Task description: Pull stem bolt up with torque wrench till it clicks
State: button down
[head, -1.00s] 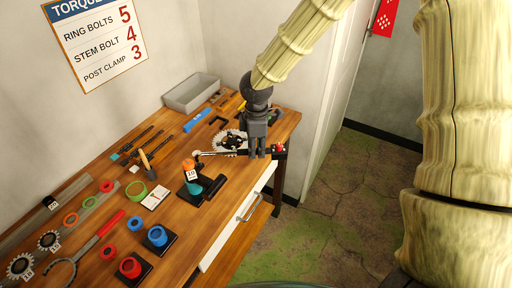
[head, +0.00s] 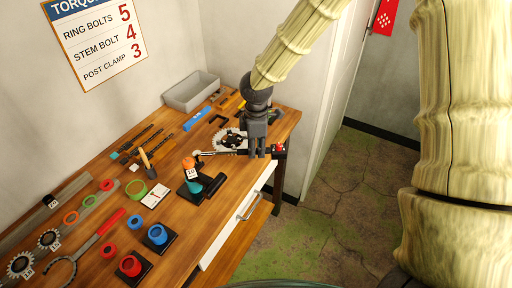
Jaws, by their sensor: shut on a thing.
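My gripper (head: 257,152) is shut on the torque wrench, over the right part of the work table. The wrench's handle end with red marks (head: 279,148) sticks out to the right of my fingers. Its thin shaft (head: 222,152) runs left, and its head (head: 198,154) is just above and beside a small stand. The stand has a dark base, a teal part (head: 194,187) and an orange top (head: 188,162) with a white number label. I cannot tell which part is the stem bolt, nor whether the wrench head is seated on it.
A toothed chainring (head: 230,140) lies behind the wrench. Blue (head: 157,235) and red (head: 130,265) cups, a red-handled tool (head: 96,236) and a grey bin (head: 192,92) are on the table (head: 215,205). A wall sign (head: 98,40) lists "STEM BOLT 4".

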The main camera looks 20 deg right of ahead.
jog(key=shift+f+b, duration=0.3)
jog(key=shift+f, duration=0.4)
dwell(0.3)
jog(key=c, duration=2.1)
grip_release()
grip_shut()
jog(key=shift+s, duration=0.1)
jog(key=shift+s+a+m+b, duration=0.15)
jog(key=shift+s+a+m, duration=0.15)
jog(key=shift+s+m, duration=0.25)
jog(key=shift+s+a+m+b, duration=0.15)
jog(key=shift+s+a+m, duration=0.15)
jog(key=shift+s, duration=0.35)
jog(key=shift+s, duration=0.1)
jog(key=shift+s+a+m, duration=0.35)
jog(key=shift+s+m, duration=0.1)
jog(key=shift+s, duration=0.1)
jog(key=shift+s+a+m, duration=0.35)
jog(key=shift+s+m, duration=0.05)
jog(key=shift+s, duration=0.15)
